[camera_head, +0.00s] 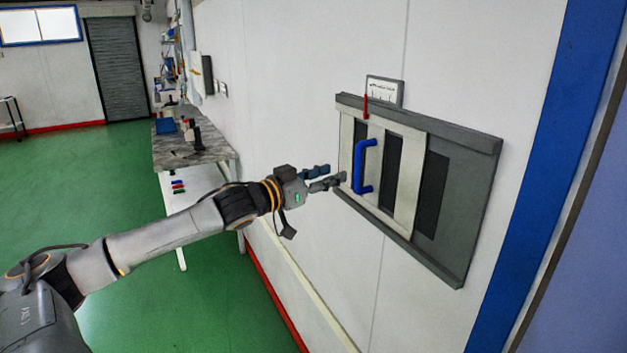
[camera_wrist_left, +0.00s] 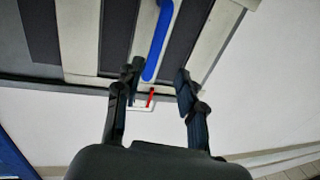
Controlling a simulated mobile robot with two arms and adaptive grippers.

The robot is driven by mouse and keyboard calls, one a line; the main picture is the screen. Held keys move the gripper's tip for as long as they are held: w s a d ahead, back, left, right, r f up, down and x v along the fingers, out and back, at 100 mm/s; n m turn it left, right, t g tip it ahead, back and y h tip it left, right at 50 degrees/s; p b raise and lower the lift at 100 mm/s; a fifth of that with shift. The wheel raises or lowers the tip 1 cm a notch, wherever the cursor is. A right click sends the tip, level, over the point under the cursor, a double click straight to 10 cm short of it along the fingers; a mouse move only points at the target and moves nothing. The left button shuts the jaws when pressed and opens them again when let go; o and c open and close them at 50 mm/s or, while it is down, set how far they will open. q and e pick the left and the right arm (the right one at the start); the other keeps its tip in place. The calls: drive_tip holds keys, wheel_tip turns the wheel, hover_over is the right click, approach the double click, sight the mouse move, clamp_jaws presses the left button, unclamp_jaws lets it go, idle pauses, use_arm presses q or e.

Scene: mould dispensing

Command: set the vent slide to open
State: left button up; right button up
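The vent slide (camera_head: 407,182) is a pale slotted plate in a grey frame (camera_head: 474,148) on the white wall, with dark slots showing. Its blue handle (camera_head: 358,167) stands upright near the plate's left end. A red pointer (camera_head: 366,106) rises from the plate's top, below a small white scale label (camera_head: 384,91). My left gripper (camera_head: 338,175) is open, just left of the handle in the head view. In the left wrist view its fingers (camera_wrist_left: 158,85) are spread, with the blue handle (camera_wrist_left: 158,45) lying between and ahead of them. Contact is not visible. My right gripper is not in view.
A workbench (camera_head: 195,150) with small items stands along the wall behind my left arm. A blue post (camera_head: 560,130) borders the wall at right. The green floor (camera_head: 130,235) is clear at left.

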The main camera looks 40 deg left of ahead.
use_arm(q)
drive_tip(key=shift+s+a, duration=0.2)
drive_tip(key=shift+s, duration=0.7)
drive_tip(key=shift+s+a, duration=0.15)
drive_tip(key=shift+s, duration=0.75)
